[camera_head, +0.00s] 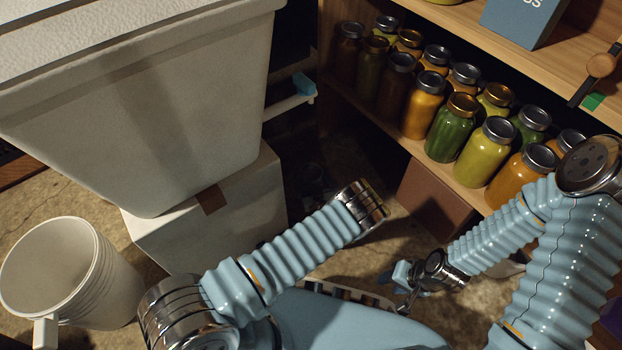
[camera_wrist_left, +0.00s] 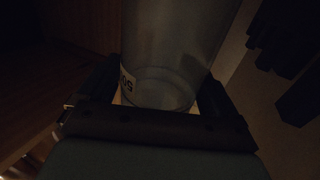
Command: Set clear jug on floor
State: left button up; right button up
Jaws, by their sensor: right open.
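In the left wrist view a clear, greyish jug (camera_wrist_left: 170,60) with a round base and a small label stands between the fingers of my left gripper (camera_wrist_left: 162,88). The fingers lie close against both its sides, so the gripper looks shut on it; the view is dark. In the head view my left arm reaches to the middle, and its gripper and the jug are lost in shadow beyond the wrist. My right gripper (camera_head: 400,278) is open, low in the middle right, partly hidden by my own body. The floor (camera_head: 405,232) shows between the shelf and my base.
A shelf (camera_head: 375,110) with several filled jars (camera_head: 450,125) runs along the upper right. A brown box (camera_head: 432,198) sits under it. A large white bin (camera_head: 150,110) stands on a white box (camera_head: 215,225) at left.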

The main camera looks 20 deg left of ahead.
pick_arm(q)
jog(key=shift+o, duration=0.4)
jog(key=shift+r, duration=0.25)
jog(key=p+v, duration=0.1)
jog(key=v, duration=1.1)
jog(key=shift+p, duration=0.3)
jog(key=shift+f, duration=0.1)
jog(key=shift+c, duration=0.2)
